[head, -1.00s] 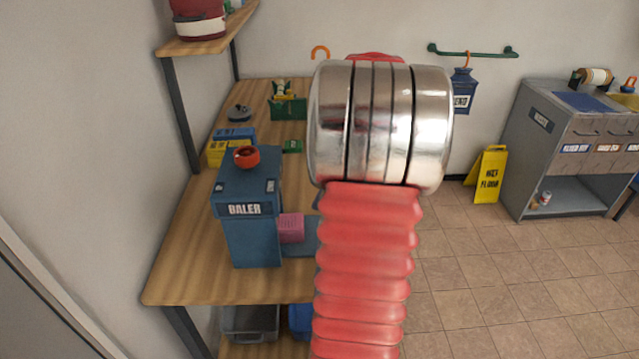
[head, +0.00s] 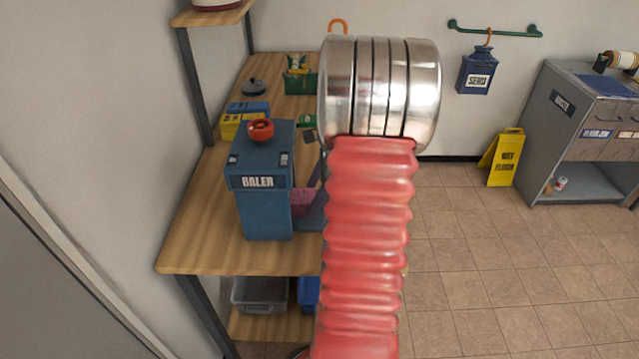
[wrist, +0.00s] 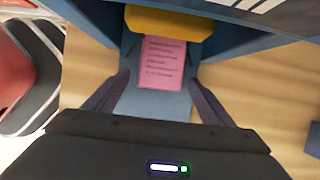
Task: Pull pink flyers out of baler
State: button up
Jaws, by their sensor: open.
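The blue baler (head: 265,190) stands on the wooden bench, a red knob on its top and a "BALER" label on its front. Pink flyers (wrist: 163,62) with dark print lie on the baler's blue tray, their far end under a yellow part (wrist: 172,22). In the head view a bit of the pink flyers (head: 301,202) shows at the baler's right side. My gripper (wrist: 158,95) is open, its dark fingers on either side of the tray, apart from the flyers and short of the baler's opening. In the head view my arm hides most of the gripper.
Yellow and blue boxes (head: 240,123) sit behind the baler on the wooden bench (head: 190,240). A green container (head: 300,82) stands farther back. A yellow wet-floor sign (head: 503,158) and a grey cabinet (head: 580,135) stand to the right. The floor between is clear.

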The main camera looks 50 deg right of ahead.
jog(key=shift+w+a+f, duration=0.15)
jog(key=shift+f, duration=0.45)
jog(key=shift+c, duration=0.4)
jog(key=c, duration=1.4)
